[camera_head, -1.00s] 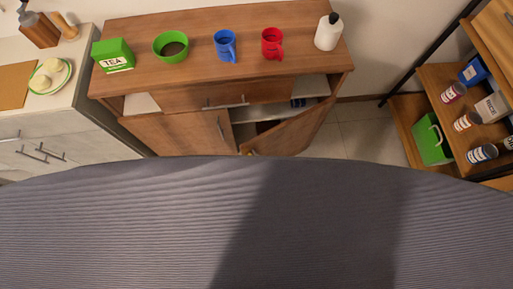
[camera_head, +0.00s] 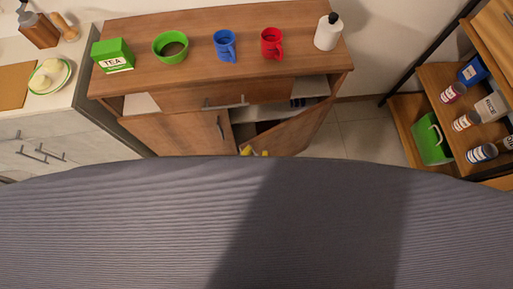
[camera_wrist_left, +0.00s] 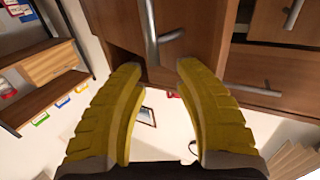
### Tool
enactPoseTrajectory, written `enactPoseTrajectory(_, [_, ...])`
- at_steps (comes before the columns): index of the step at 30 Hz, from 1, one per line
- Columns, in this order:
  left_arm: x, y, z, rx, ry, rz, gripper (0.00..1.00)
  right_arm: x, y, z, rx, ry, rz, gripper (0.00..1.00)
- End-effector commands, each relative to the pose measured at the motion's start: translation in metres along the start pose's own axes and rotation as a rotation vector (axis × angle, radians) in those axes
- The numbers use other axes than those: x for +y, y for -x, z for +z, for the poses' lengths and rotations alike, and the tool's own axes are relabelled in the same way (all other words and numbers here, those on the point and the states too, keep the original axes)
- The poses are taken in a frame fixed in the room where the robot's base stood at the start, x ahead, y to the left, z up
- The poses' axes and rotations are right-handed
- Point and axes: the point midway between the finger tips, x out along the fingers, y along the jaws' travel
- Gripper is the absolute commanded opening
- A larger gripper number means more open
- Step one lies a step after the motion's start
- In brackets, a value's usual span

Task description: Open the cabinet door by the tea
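The wooden cabinet (camera_head: 200,88) bears the green tea box (camera_head: 113,56) at its left end. The left door (camera_head: 165,131), below the tea, looks closed, with a vertical metal handle (camera_head: 220,127). The right door (camera_head: 300,130) stands ajar. My left gripper's yellow fingertips (camera_head: 255,152) show just above the dark foreground edge, by the right door's free edge. In the wrist view my left gripper (camera_wrist_left: 158,68) is open, and a metal handle (camera_wrist_left: 151,30), apparently the right door's, lies just beyond the fingertips. Contact cannot be told. My right gripper is not in view.
A green bowl (camera_head: 171,46), blue mug (camera_head: 225,44), red mug (camera_head: 271,43) and white bottle (camera_head: 328,32) stand on the cabinet. A drawer with a handle (camera_head: 226,103) sits above the doors. A shelf with jars (camera_head: 452,92) stands right. Floor shows between.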

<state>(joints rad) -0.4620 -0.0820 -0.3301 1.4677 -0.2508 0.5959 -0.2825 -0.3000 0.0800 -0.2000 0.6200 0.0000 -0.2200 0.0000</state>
Motion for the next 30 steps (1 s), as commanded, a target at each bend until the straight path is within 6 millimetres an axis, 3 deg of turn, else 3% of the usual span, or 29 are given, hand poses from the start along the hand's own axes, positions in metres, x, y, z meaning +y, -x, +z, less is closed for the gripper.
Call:
enactPoseTrajectory(16, [0.0, 0.001, -0.008, 0.0, 0.001, 0.0, 0.33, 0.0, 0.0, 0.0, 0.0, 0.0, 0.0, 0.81])
enactPoseTrajectory(24, [0.003, 0.002, 0.0, 0.022, 0.08, 0.074, 0.02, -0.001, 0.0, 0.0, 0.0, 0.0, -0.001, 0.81])
enactPoseTrajectory(30, [0.004, 0.011, 0.019, 0.028, 0.246, 0.228, 0.0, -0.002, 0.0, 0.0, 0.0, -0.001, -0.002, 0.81])
